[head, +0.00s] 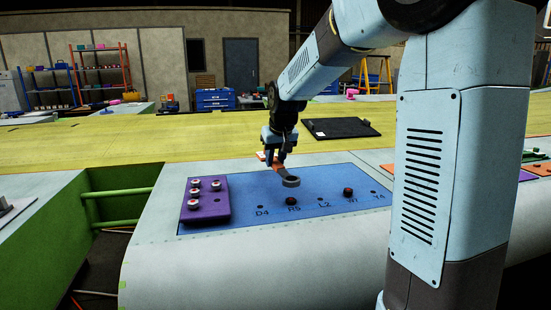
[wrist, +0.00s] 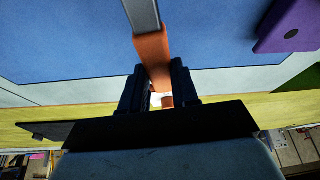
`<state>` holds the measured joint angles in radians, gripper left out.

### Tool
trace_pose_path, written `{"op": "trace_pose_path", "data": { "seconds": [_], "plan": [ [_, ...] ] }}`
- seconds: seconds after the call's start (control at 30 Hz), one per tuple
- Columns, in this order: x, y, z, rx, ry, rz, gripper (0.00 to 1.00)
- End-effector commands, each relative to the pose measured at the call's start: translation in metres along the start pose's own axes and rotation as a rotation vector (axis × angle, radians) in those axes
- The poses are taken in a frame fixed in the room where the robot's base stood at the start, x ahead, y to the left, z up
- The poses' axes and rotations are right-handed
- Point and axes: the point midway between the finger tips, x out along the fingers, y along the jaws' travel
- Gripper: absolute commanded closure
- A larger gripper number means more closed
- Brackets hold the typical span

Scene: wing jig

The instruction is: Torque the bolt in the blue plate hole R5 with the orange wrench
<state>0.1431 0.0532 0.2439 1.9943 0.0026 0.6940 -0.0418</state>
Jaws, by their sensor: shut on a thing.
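My gripper (head: 273,156) is above the far edge of the blue plate (head: 240,188). It is shut on the orange handle of the wrench, which sits between both fingers in the wrist view (wrist: 152,48). The wrench's grey ring head (head: 291,181) appears over the plate, just behind the dark bolt at R5 (head: 291,202). The ring appears apart from that bolt and not around it. The wrist view shows the handle and grey shank, with the ring out of frame.
A purple block (head: 222,205) with several bolts stands on the plate's left. Another dark bolt (head: 347,192) is at a hole farther right. A black tray (head: 342,128) lies behind on the yellow-green surface. The left has an open green-framed recess (head: 75,215).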

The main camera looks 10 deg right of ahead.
Motion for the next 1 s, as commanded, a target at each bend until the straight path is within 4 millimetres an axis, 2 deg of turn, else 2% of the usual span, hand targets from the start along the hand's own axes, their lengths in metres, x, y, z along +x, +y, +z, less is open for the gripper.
{"op": "trace_pose_path", "data": {
  "seconds": [0.17,0.6,1.0],
  "plan": [
    [0.005,0.0,0.002,0.0,0.0,0.0,1.0],
    [0.034,0.0,0.014,0.001,0.0,-0.001,1.0],
    [0.04,0.0,0.017,0.0,0.001,0.0,1.0]
  ]
}}
